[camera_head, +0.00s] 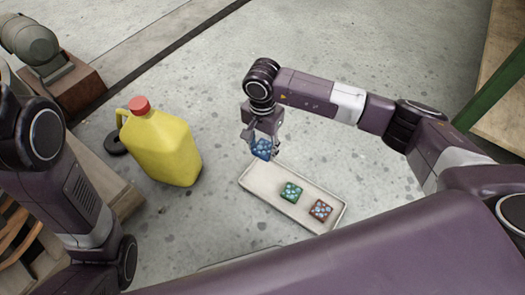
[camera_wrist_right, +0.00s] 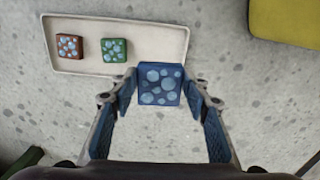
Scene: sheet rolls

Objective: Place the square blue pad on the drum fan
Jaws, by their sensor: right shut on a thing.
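The square blue pad (camera_head: 262,148) has pale blue spots. My right gripper (camera_head: 262,138) is shut on it above the tray's left end. In the right wrist view the blue pad (camera_wrist_right: 159,84) sits between the fingertips of my right gripper (camera_wrist_right: 160,92). A grey rounded machine (camera_head: 32,42) on a brown base stands at the upper left of the head view. It may be the drum fan, but its front is not clear. My left arm shows at the left; its gripper is not in view.
A pale tray (camera_head: 262,181) holds a green spotted pad (camera_head: 291,192) and a red-brown spotted pad (camera_head: 321,210). A yellow jug (camera_head: 160,147) with a red cap stands between the tray and my left arm. A black ring-shaped object (camera_head: 115,144) lies behind it. Grey floor beyond is clear.

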